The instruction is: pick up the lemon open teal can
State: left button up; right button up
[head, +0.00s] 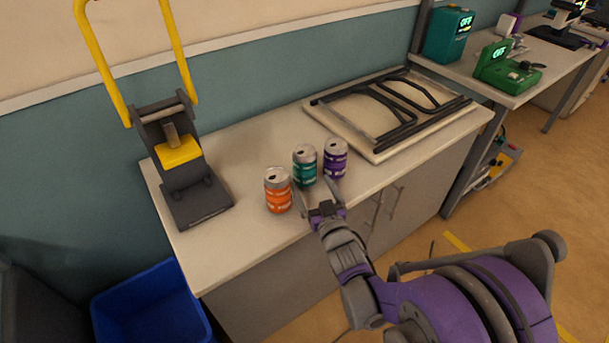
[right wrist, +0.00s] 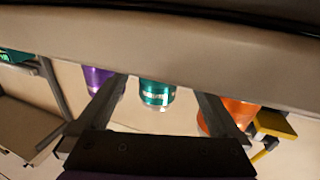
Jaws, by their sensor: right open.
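The teal can (head: 304,168) stands upright on the counter, between an orange can (head: 278,192) on its left and a purple can (head: 336,160) on its right. My right gripper (head: 319,194) is open just in front of the teal can, near the counter's front edge. In the right wrist view the teal can (right wrist: 157,95) shows between the two spread fingers, beyond their tips. There the purple can (right wrist: 103,82) is at the left finger and the orange can (right wrist: 232,114) is at the right finger. My left gripper is not in view.
The white counter (head: 245,236) carries a yellow-handled press (head: 182,160) on the left and a folded table (head: 390,108) at the back right. A blue bin (head: 150,305) stands on the floor at left. The cans stand close together.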

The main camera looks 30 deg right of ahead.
aim_at(309, 178)
jog(key=x, duration=0.4)
jog(key=shift+w, duration=0.3)
jog(key=shift+c, duration=0.3)
jog(key=c, duration=1.1)
jog(key=shift+d, duration=0.1)
